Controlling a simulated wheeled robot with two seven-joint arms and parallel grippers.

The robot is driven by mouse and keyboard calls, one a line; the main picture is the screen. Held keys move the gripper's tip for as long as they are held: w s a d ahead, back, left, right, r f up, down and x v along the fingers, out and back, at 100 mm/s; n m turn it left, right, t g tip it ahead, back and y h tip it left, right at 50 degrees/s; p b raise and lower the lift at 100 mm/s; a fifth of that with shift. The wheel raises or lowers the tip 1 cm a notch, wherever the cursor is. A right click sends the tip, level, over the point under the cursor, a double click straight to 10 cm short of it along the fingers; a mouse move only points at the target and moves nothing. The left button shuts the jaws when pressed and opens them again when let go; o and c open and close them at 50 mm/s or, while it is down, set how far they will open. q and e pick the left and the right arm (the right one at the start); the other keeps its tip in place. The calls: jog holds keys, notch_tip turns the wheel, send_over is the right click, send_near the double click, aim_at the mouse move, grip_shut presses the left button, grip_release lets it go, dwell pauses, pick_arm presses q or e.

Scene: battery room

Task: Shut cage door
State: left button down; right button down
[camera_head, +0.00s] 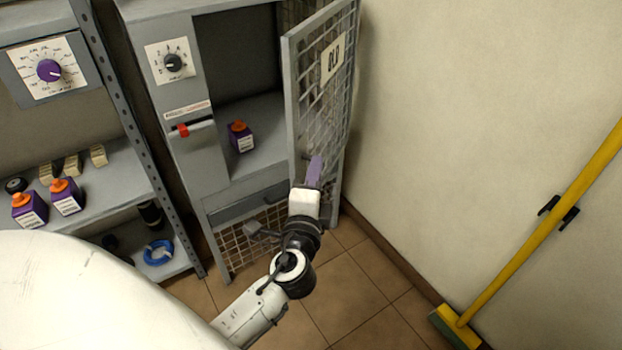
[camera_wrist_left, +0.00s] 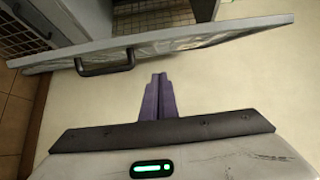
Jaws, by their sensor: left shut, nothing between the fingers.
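The cage door (camera_head: 322,78), a grey frame with wire mesh and a small label plate, stands open on the right side of the grey cabinet. In the left wrist view the door (camera_wrist_left: 200,38) crosses the top edge-on, with a dark handle (camera_wrist_left: 105,64) on it. My left gripper (camera_head: 315,160) is by the lower part of the door; its purple fingers are shut and empty. In the left wrist view the fingers (camera_wrist_left: 158,85) point toward the door, with the handle to their left. Whether they touch the door is unclear. My right gripper is not in view.
Inside the cabinet (camera_head: 188,100) a purple battery with an orange cap (camera_head: 240,136) stands on a shelf. A shelf rack (camera_head: 110,170) at left holds more batteries and a blue coil (camera_head: 158,252). A yellow broom (camera_head: 540,235) leans at the right wall. Tiled floor is clear between.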

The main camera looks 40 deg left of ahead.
aim_at(299, 154)
pick_arm(q)
jog(key=a, duration=0.1)
jog(key=w+a+p, duration=0.1)
jog(key=a, duration=0.1)
jog(key=w+a, duration=0.1)
jog(key=a, duration=0.1)
jog(key=shift+w+a, duration=0.1)
jog(key=shift+a, duration=0.15)
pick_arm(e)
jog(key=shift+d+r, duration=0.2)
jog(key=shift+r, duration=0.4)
pick_arm(q)
jog(key=shift+a, duration=0.1)
